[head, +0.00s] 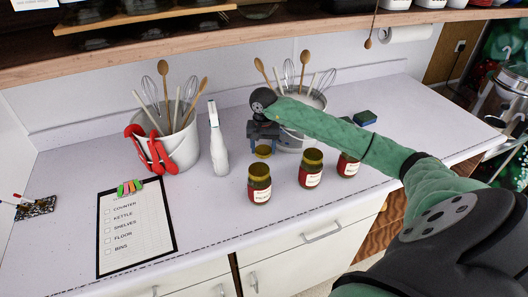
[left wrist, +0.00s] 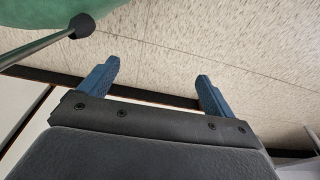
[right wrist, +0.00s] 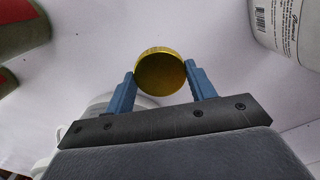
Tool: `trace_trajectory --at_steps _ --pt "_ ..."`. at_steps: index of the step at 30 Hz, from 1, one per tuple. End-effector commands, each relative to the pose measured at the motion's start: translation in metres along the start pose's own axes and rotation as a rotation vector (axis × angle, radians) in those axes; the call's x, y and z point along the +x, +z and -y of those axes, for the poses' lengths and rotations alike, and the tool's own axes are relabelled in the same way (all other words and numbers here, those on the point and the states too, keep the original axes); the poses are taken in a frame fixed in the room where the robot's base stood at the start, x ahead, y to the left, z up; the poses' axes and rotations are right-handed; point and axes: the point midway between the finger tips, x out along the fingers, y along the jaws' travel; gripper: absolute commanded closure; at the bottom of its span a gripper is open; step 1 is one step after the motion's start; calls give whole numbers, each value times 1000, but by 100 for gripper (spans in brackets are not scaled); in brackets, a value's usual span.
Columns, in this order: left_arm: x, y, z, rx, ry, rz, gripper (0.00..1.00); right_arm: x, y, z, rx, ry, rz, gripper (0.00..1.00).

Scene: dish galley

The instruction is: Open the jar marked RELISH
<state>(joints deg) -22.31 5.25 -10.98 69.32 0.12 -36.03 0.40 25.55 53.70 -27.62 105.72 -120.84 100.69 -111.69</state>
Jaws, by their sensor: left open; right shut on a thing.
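My right gripper (head: 263,139) is shut on a gold jar lid (head: 263,152). The right wrist view shows the lid (right wrist: 160,72) between the two blue fingers, with no jar visible under it. Whether it touches the counter I cannot tell. Three dark jars with red and white labels stand upright just in front: a left jar (head: 259,185), a middle jar (head: 311,170) and a right jar (head: 346,167), the last partly hidden by my arm. Their label words are too small to read surely. My left gripper (left wrist: 155,82) is open and empty, outside the head view.
A white spray bottle (head: 218,150) stands left of my right gripper. A checklist clipboard (head: 133,235) lies at front left. A blue sponge (head: 365,118) lies at back right.

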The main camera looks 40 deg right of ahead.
Motion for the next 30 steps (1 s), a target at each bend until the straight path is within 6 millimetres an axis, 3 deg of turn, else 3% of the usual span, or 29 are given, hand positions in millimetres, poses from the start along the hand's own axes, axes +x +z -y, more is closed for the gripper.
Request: trace_trajectory --at_steps 15,29,30 --pt "22 27 11 11 -11 -20 10 37 1 0 0 1 2 72" --pt "22 24 10 9 -11 -20 10 40 0 0 -1 1 0 72" --pt "20 23 9 9 -10 -20 10 40 0 0 -1 0 1 39"
